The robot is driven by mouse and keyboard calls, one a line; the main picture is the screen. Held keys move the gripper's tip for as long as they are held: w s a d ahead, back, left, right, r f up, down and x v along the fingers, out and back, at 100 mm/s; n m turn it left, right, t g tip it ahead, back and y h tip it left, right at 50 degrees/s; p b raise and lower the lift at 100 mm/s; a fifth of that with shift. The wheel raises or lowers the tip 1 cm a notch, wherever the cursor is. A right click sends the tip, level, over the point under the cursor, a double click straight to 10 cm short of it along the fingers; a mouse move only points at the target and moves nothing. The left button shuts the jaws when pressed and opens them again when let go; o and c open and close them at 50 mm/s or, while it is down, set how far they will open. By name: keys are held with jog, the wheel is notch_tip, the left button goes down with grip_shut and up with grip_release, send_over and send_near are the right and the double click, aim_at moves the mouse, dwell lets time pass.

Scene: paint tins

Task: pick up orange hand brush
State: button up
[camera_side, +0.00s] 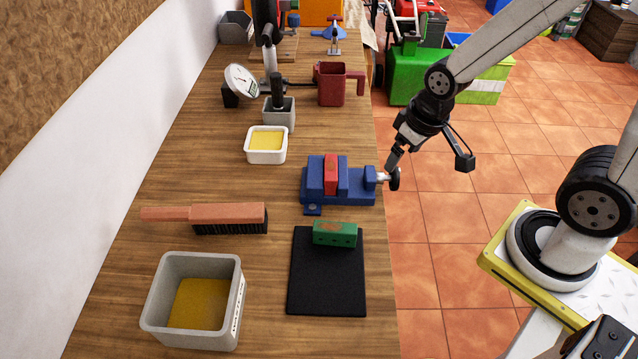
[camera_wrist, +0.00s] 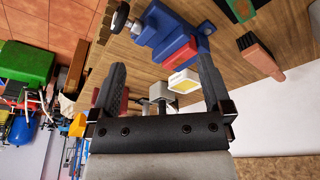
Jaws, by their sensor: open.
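The orange hand brush (camera_side: 215,215) lies on the left part of the wooden bench in the side view, handle to the left and dark bristles facing the front. It also shows at the right of the wrist view (camera_wrist: 262,60), outside the space between my fingers. My gripper (camera_side: 393,162) is above the bench's right edge, behind the blue vise's knob and well to the right of the brush. In the wrist view my gripper (camera_wrist: 161,78) has its two dark fingers wide apart with nothing held between them.
A blue vise (camera_side: 345,184) with a red block stands between my gripper and the brush. A grey bin (camera_side: 240,292), a black mat (camera_side: 328,295) with a green block (camera_side: 334,233), and a white tub (camera_side: 267,157) surround the brush. Bare wood lies around the brush.

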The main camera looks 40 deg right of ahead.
jog(key=shift+w, duration=0.1)
jog(key=n+y, duration=0.3)
jog(key=n, duration=0.7)
send_near(211, 211)
jog(key=x, duration=0.4)
jog(key=shift+a+f, duration=0.1)
jog(key=shift+f, duration=0.25)
jog(key=shift+f, duration=0.1)
jog(key=shift+x, duration=1.2)
jog(key=shift+w, duration=0.1)
jog(key=shift+x, duration=2.6)
